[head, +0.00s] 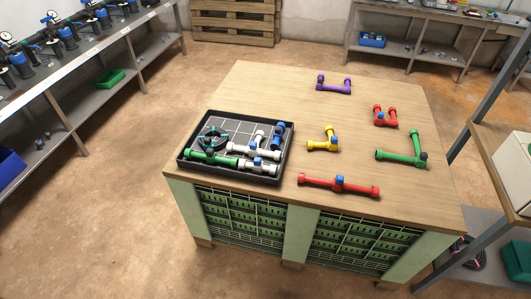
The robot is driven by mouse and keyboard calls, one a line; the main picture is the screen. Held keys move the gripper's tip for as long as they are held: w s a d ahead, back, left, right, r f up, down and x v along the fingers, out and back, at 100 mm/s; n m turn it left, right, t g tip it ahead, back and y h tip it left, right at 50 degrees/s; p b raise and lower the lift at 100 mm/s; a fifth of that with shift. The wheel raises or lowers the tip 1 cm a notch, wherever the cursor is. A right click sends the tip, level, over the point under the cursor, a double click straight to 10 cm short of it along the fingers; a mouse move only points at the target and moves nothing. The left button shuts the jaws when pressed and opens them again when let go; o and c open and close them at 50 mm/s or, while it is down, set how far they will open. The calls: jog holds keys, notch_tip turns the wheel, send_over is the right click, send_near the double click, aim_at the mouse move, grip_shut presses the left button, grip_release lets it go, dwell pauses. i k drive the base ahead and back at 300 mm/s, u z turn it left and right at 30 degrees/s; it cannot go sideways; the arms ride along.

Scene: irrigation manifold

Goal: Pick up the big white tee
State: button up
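A black-rimmed tray (183,160) on the wooden table holds several fittings. Among them is a white tee-shaped piece (244,149) lying near the tray's right middle, with a branch pointing toward the back. A second white piece (262,166) with a blue part lies just in front of it, close to the tray's front right. The two are close together, and I cannot tell for certain which is the big white tee. My gripper is not in view.
The tray also holds a green pipe piece (208,158), a dark round part (213,138) and a blue fitting (278,133). Red (339,186), yellow (322,145), green (402,157) and purple (334,87) fittings lie apart on the table (260,88). Its back left is clear.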

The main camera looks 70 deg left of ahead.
aim_at(253, 150)
jog(key=z, duration=0.1)
jog(key=k, duration=1.4)
jog(key=u, duration=2.65)
jog(key=i, duration=0.3)
jog(key=z, duration=0.65)
